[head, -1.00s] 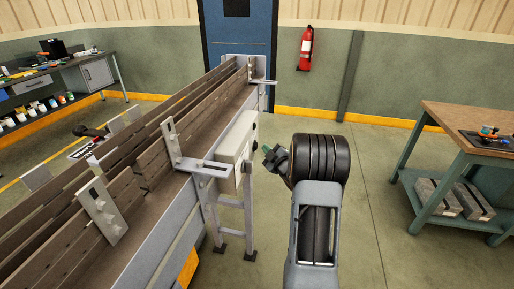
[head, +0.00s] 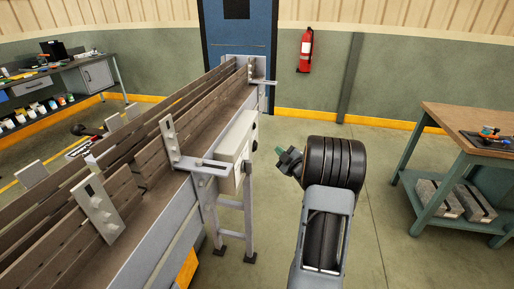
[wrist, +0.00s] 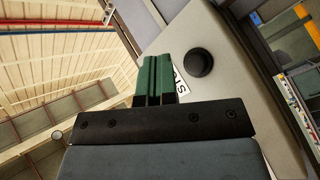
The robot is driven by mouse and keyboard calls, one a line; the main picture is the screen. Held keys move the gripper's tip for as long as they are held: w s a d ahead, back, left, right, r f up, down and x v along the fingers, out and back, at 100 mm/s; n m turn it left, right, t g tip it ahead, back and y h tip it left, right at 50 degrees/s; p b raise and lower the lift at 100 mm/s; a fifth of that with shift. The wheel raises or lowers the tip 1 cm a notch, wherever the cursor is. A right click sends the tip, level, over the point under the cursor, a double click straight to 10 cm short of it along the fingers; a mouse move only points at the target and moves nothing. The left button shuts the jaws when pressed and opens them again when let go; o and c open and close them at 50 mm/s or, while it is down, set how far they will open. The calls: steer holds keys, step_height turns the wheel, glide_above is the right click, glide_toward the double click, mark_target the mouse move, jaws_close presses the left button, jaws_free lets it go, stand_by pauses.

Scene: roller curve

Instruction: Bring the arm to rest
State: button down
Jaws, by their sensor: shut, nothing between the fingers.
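My gripper (head: 287,160) is in the air to the right of the conveyor, at the end of my raised arm. In the wrist view its green fingers (wrist: 154,78) are together with nothing between them. A pale control box (head: 236,137) is fixed to the conveyor's side, left of my gripper and apart from it in the head view. In the wrist view the box (wrist: 226,62) shows a round black button (wrist: 199,62) and a partly hidden label reading "STO" (wrist: 181,82).
The conveyor (head: 160,215) with wooden side rails runs along the left. A wooden-topped workbench (head: 470,115) stands at the right. A blue door (head: 240,40) and a red fire extinguisher (head: 305,50) are at the back. The floor (head: 390,215) between arm and workbench is clear.

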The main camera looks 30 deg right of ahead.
stand_by(0.5)
steer(key=s+d+f+m+g+h, duration=0.45)
steer(key=f+m+g, duration=0.2)
steer(key=f, duration=0.25)
steer(key=s+a+m+g, duration=0.3)
steer(key=s+a+g, duration=0.1)
steer(key=g, duration=0.1)
steer(key=s+a+r+g+y, duration=0.1)
steer(key=s+a+r, duration=0.2)
steer(key=a, duration=0.6)
steer(key=s+a+r+g+y, duration=0.1)
steer(key=s+a+r+y, duration=0.1)
steer(key=s+a+r, duration=0.2)
steer(key=s+a+r+g+y, duration=0.1)
steer(key=s+a+r, duration=0.3)
steer(key=a, duration=1.2)
steer(key=s, duration=0.4)
steer(key=shift+g+p, duration=0.35)
steer(key=shift+p, duration=0.05)
steer(key=c, duration=1.8)
jaws_free()
steer(key=shift+y, duration=0.25)
